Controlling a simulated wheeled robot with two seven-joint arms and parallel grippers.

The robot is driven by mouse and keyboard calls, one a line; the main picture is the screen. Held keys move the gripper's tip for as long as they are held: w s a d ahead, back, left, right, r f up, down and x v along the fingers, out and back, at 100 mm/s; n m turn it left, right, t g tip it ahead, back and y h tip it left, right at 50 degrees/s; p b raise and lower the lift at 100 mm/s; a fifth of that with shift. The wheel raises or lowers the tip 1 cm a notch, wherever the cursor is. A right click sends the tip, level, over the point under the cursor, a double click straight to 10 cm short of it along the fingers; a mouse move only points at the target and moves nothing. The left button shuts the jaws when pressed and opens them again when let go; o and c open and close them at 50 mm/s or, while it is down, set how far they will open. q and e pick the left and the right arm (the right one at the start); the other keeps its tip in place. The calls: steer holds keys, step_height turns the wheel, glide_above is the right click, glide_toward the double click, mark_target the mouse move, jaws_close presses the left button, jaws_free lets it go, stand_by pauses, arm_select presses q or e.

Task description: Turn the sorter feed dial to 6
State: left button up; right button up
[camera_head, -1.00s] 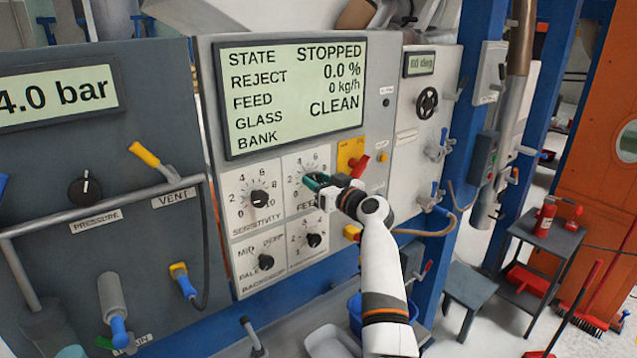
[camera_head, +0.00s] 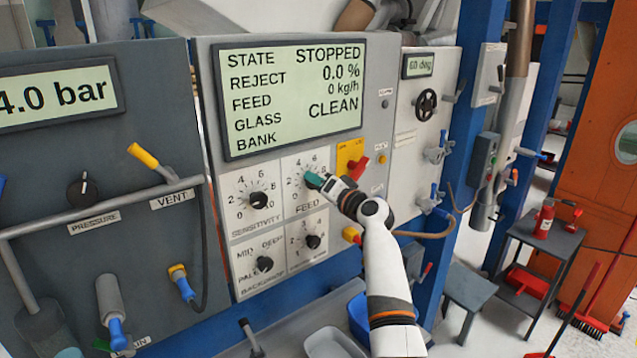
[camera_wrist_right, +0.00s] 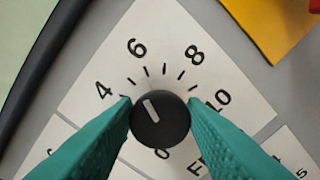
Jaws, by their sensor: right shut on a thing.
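The feed dial (camera_wrist_right: 159,122) is a black round knob with a white pointer line, on a white plate numbered up to 10. In the right wrist view its pointer aims up-left, between 4 and 6, closer to 6. My right gripper (camera_head: 314,181) has its green fingers on opposite sides of the knob, shut on it; the fingers (camera_wrist_right: 160,118) also show in the wrist view. In the head view the fingers hide most of the feed dial. The display (camera_head: 292,97) reads STOPPED, reject 0.0 % and feed 0 kg/h. My left gripper is not in view.
A red switch on a yellow plate (camera_head: 350,152) is close on the right. A pipe rail (camera_head: 120,208) runs along the left panel.

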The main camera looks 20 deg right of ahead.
steer(key=shift+m, duration=0.6)
steer(key=o, duration=1)
steer(key=shift+c, duration=0.2)
steer(key=shift+s, duration=0.1)
steer(key=b+v, duration=0.3)
steer(key=v, duration=0.8)
steer(key=shift+s+d, duration=0.15)
steer(key=shift+s, duration=0.25)
